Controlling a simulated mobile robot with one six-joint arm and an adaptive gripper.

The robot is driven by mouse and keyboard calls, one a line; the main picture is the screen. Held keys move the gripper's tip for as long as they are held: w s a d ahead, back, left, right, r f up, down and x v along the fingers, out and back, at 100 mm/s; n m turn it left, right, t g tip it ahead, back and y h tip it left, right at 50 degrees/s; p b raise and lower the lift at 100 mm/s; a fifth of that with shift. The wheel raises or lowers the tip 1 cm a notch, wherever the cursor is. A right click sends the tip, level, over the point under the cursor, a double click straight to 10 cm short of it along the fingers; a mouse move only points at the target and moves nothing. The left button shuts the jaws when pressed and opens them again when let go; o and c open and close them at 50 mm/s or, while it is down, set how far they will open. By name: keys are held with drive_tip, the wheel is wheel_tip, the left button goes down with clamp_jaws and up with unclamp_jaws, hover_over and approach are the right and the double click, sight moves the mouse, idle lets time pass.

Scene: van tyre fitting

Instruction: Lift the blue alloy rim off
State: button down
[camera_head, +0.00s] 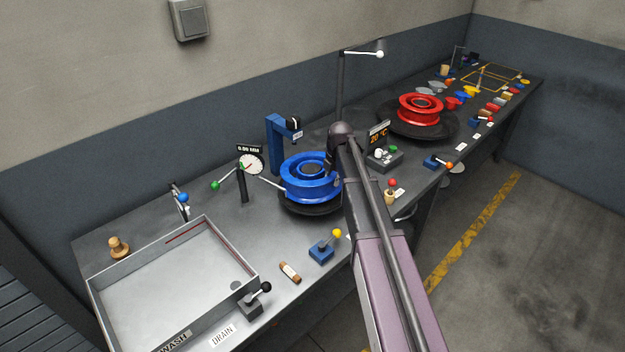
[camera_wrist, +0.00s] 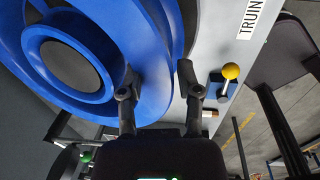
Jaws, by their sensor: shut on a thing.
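The blue alloy rim (camera_head: 300,185) lies flat over a dark round plate (camera_head: 296,208) in the middle of the bench. My arm covers its right edge in the head view. In the wrist view the blue rim (camera_wrist: 20,75) fills the left half, with its grey centre showing. My gripper (camera_wrist: 158,82) is shut on the rim's edge, one finger over the inner side and one at the outer side. The fingertips are hidden behind my arm in the head view. I cannot tell whether the rim touches the plate.
A dial gauge (camera_head: 251,163) with a rod stands left of the rim, and a blue post (camera_head: 276,145) stands behind it. A yellow-knobbed lever (camera_head: 322,248) is in front. A wash tray (camera_head: 140,300) is at left. A red rim (camera_head: 420,108) lies farther right.

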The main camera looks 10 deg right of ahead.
drive_tip(key=shift+r+t+y+p, duration=0.8)
drive_tip(key=shift+r+p, duration=0.4)
drive_tip(key=shift+r, duration=0.4)
idle(2.3)
drive_tip(key=shift+d, duration=0.1)
idle(0.4)
drive_tip(key=s+d, duration=0.5)
drive_tip(key=s, duration=0.2)
drive_tip(key=shift+s+d, duration=0.2)
drive_tip(key=shift+s, duration=0.15)
idle(2.0)
drive_tip(key=shift+s+d, duration=0.15)
idle(0.4)
